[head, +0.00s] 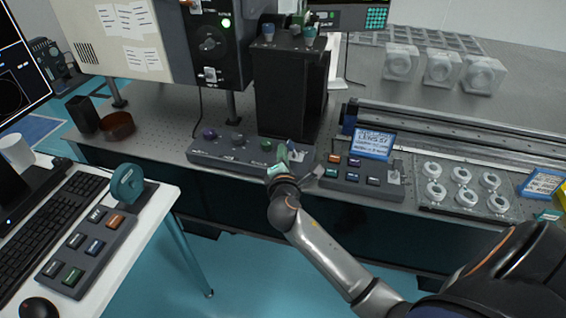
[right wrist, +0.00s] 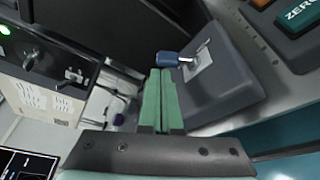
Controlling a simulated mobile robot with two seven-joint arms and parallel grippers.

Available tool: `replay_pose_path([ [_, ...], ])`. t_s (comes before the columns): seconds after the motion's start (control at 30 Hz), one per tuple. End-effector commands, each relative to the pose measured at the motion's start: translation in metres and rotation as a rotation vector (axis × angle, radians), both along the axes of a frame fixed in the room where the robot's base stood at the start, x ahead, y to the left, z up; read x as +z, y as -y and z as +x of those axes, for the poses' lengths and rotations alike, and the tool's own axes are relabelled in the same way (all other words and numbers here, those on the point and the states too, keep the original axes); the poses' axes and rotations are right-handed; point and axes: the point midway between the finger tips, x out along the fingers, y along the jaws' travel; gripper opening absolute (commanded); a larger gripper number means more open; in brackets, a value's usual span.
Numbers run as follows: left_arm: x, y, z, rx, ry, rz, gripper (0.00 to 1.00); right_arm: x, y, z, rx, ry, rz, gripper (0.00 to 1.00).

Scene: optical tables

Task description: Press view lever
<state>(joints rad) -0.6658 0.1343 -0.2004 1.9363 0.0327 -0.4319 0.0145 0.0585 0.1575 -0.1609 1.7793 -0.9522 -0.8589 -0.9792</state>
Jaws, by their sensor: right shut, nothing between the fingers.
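A lever with a blue knob (right wrist: 168,58) stands on a light plate (right wrist: 203,62) at the end of a grey control box in the right wrist view. No label on it is readable. In the head view the grey control box (head: 222,150) lies on the optical table, and my gripper covers much of its right end. My right gripper (head: 283,156) is there, its green fingers (right wrist: 158,75) shut together and empty. The fingertips are right by the blue knob; I cannot tell whether they touch it. My left gripper is not in view.
A button panel (head: 362,182) with a small switch sits just right of my gripper. A black box (head: 283,95) stands behind the control box. A tray of round optics (head: 463,206) is further right. A white desk (head: 140,222) with keyboard is at left.

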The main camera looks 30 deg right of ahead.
Motion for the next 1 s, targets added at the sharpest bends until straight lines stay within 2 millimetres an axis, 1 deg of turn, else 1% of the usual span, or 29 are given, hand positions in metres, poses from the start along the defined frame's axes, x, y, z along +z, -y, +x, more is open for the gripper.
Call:
replay_pose_path([
  [0.03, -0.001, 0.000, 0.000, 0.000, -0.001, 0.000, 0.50, -0.001, 0.003, 0.004, 0.000, 0.001, -0.001, 0.00],
  [0.2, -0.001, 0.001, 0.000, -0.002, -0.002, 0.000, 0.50, -0.002, 0.007, 0.011, 0.000, 0.001, 0.001, 0.00],
  [0.63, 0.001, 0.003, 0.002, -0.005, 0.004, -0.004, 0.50, -0.002, 0.008, 0.010, 0.000, 0.005, 0.005, 0.00],
  [0.83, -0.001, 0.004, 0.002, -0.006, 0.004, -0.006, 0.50, -0.002, 0.017, 0.010, -0.001, 0.031, 0.026, 0.00],
  [1.0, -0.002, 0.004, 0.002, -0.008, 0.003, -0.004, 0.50, -0.001, 0.020, 0.010, 0.000, 0.044, 0.038, 0.00],
])
